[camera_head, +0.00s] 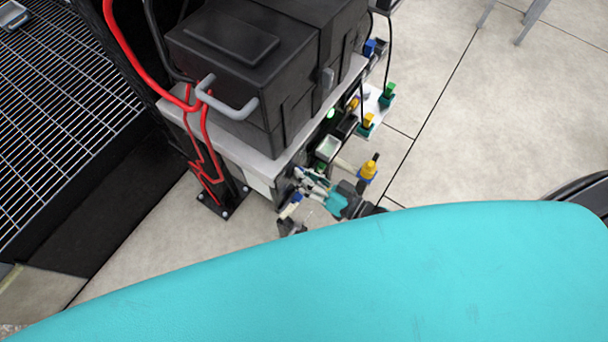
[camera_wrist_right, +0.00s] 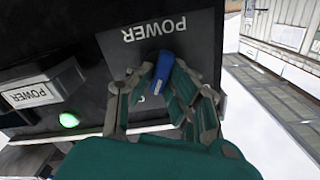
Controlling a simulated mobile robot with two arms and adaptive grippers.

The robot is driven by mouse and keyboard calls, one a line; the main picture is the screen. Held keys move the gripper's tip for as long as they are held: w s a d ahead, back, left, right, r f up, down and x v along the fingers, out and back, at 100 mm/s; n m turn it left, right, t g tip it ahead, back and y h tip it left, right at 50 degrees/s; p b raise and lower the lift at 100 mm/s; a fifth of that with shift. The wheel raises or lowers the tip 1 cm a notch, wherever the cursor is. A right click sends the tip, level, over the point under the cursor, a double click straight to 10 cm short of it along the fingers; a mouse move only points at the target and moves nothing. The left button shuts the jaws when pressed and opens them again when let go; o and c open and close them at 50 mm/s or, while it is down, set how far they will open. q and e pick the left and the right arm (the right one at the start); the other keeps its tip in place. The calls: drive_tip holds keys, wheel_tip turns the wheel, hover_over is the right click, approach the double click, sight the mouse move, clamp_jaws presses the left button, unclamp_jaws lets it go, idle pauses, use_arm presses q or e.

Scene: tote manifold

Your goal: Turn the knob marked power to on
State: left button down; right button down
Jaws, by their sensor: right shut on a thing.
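In the right wrist view, a blue knob (camera_wrist_right: 160,70) stands on a dark plate (camera_wrist_right: 118,45) lettered POWER, which appears upside down. My right gripper (camera_wrist_right: 155,85) has its fingers closed around the knob, one on each side. The lower lettering on the plate is mostly hidden by the fingers, so I cannot read the knob's setting. In the head view, my right gripper (camera_head: 312,190) is at the front of the panel, small and partly hidden among other parts. My left gripper is not in view.
A green light (camera_wrist_right: 69,120) glows beside a box labelled POWER (camera_wrist_right: 40,92). In the head view, black cases (camera_head: 245,60) sit on a white-topped stand with red cables (camera_head: 205,130). Valves with yellow handles (camera_head: 369,168) stick out nearby. A large turquoise surface (camera_head: 380,285) fills the foreground. A metal grating (camera_head: 60,100) is at left.

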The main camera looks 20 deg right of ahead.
drive_tip(key=shift+m, duration=1.6)
drive_tip(key=c, duration=1.3)
unclamp_jaws()
drive_tip(key=v, duration=1.2)
drive_tip(key=shift+d, duration=0.1)
drive_tip(key=shift+w+f, duration=0.1)
